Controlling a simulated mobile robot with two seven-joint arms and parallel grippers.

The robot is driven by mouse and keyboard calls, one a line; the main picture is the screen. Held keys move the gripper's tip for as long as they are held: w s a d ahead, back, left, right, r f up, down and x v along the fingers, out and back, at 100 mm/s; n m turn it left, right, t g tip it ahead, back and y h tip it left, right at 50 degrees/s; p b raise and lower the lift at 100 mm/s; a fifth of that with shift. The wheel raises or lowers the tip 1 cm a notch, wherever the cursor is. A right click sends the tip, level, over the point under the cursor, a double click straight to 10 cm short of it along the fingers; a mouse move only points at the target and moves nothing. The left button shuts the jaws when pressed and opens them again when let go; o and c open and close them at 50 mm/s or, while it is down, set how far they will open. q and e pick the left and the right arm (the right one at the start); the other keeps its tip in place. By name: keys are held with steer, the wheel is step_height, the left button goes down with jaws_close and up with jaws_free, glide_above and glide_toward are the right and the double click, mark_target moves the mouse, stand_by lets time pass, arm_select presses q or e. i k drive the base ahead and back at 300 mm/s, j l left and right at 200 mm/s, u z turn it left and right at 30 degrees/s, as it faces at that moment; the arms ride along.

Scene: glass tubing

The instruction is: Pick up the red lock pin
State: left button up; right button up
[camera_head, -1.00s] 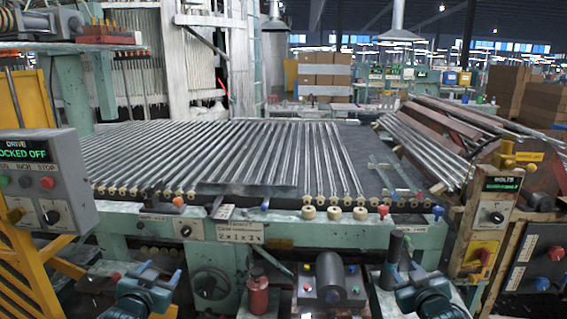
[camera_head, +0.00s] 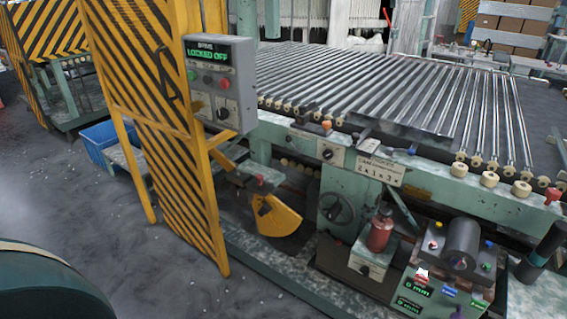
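I cannot tell for certain which red part is the lock pin. A small red piece (camera_head: 260,180) shows on the machine frame just above a yellow guard plate (camera_head: 278,216), below the control box. A red knob (camera_head: 553,196) stands on the front rail at the far right. A red canister (camera_head: 380,231) stands on a block low in front of the machine. Neither of my grippers is in view.
A yellow-and-black striped guard gate (camera_head: 165,130) stands at left of the machine, with a grey "LOCKED OFF" control box (camera_head: 220,85) beside it. A blue bin (camera_head: 103,140) lies behind the gate. The grey floor (camera_head: 120,235) at left is clear. Glass tubes (camera_head: 380,85) lie on the roller bed.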

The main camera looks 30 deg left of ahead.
mark_target(260, 177)
steer(key=u, duration=1.15)
